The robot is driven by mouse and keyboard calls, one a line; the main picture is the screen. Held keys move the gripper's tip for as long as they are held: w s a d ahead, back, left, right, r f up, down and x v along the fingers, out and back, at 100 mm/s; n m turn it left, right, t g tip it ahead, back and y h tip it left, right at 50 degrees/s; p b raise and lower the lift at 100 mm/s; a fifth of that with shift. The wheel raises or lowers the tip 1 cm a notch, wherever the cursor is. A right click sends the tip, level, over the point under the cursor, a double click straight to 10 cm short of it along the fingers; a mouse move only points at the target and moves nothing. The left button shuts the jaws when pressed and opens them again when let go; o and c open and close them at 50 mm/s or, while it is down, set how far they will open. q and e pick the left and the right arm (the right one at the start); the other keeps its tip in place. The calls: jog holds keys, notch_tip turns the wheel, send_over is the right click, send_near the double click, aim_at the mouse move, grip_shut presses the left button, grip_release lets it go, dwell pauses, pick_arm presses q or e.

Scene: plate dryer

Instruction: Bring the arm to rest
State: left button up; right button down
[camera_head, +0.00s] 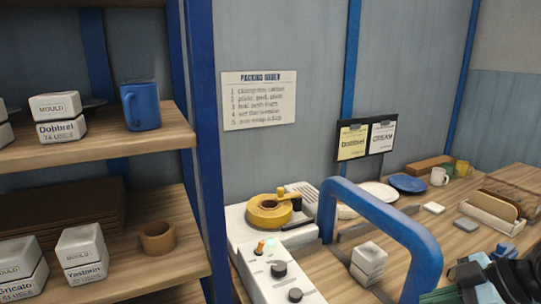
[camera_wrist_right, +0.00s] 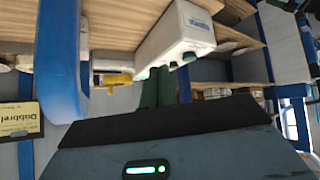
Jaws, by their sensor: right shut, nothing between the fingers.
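My right gripper (camera_head: 430,296) comes in at the lower right corner of the head view, with the dark wrist behind it. It is by the lower right end of the blue bar handle (camera_head: 385,212); I cannot tell if they touch. In the right wrist view my gripper's dark green fingers (camera_wrist_right: 158,80) are together with nothing between them. That view is upside down and shows the handle (camera_wrist_right: 60,65) to the left of the fingers and the white machine (camera_wrist_right: 180,32) beyond them. My left gripper is not in view.
The machine (camera_head: 262,272) carries a yellow tape roll (camera_head: 268,211) and knobs. White blocks (camera_head: 369,259) stand on the wooden bench near the handle. Plates (camera_head: 408,183), mugs and a wooden rack (camera_head: 490,210) are further right. A shelf (camera_head: 95,145) with a blue mug stands left.

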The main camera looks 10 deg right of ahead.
jog(key=s+d+f+m+t+h, duration=0.1)
jog(key=s+d+f+m+h, duration=0.15)
jog(key=f, duration=0.85)
jog(key=s+d+f+m+t+h, duration=0.15)
jog(key=f+m, duration=0.25)
jog(key=f, duration=0.8)
jog(key=s+a+f+m, duration=0.1)
jog(key=s+a+f, duration=0.6)
jog(key=a, duration=0.2)
jog(key=s+a+f+m+h, duration=0.1)
jog(key=s+a+f, duration=0.6)
jog(key=a, duration=0.2)
jog(key=shift+d+m+t, duration=0.1)
jog(key=shift+m+t, duration=0.15)
